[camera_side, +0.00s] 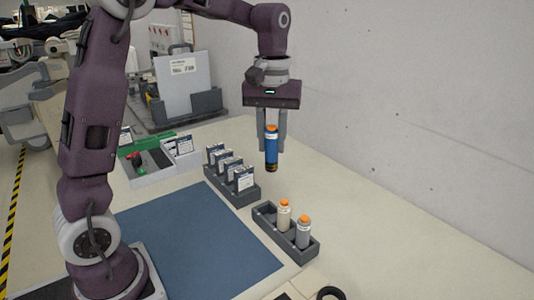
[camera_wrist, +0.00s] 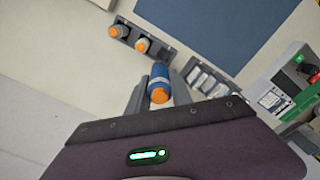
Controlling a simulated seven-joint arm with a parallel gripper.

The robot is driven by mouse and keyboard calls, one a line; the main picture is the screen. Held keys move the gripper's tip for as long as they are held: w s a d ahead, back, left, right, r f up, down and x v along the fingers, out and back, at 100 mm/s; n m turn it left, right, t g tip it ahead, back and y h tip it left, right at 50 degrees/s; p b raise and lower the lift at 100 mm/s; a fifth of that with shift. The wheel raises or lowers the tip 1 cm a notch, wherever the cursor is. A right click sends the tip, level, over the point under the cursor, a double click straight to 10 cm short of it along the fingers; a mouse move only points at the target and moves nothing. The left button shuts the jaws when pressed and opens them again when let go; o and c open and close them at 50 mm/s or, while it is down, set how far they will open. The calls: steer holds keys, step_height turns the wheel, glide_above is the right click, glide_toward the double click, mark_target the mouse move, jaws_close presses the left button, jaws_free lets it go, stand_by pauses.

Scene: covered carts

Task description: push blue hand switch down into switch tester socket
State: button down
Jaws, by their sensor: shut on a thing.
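The blue hand switch (camera_side: 271,143) has an orange top and a dark lower end. My gripper (camera_side: 272,150) is shut on it and holds it upright in the air, above and behind the grey rack. In the wrist view the switch (camera_wrist: 159,80) sits between both fingers, its orange end facing the camera. A light grey unit with green parts and a red button (camera_side: 150,160) stands at the back left of the table; it may be the switch tester. A similar green and grey unit (camera_wrist: 285,90) shows at the right of the wrist view. I cannot make out its socket.
A grey rack (camera_side: 264,222) holds a cream and a grey switch with orange tops. A second grey rack (camera_side: 216,180) holds several labelled cards. A blue mat (camera_side: 190,240) lies in front. A wall (camera_side: 420,110) stands behind the table; the table's right part is clear.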

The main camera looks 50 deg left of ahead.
steer(key=s+d+m, duration=0.3)
steer(key=d, duration=1)
steer(key=s+d+m, duration=0.2)
steer(key=s+d, duration=0.1)
steer(key=d, duration=1)
step_height(320, 180, down, 11)
steer(key=shift+a+r, duration=0.15)
steer(key=shift+w, duration=0.1)
steer(key=shift+f, duration=2.1)
steer(key=c, duration=1.1)
jaws_free()
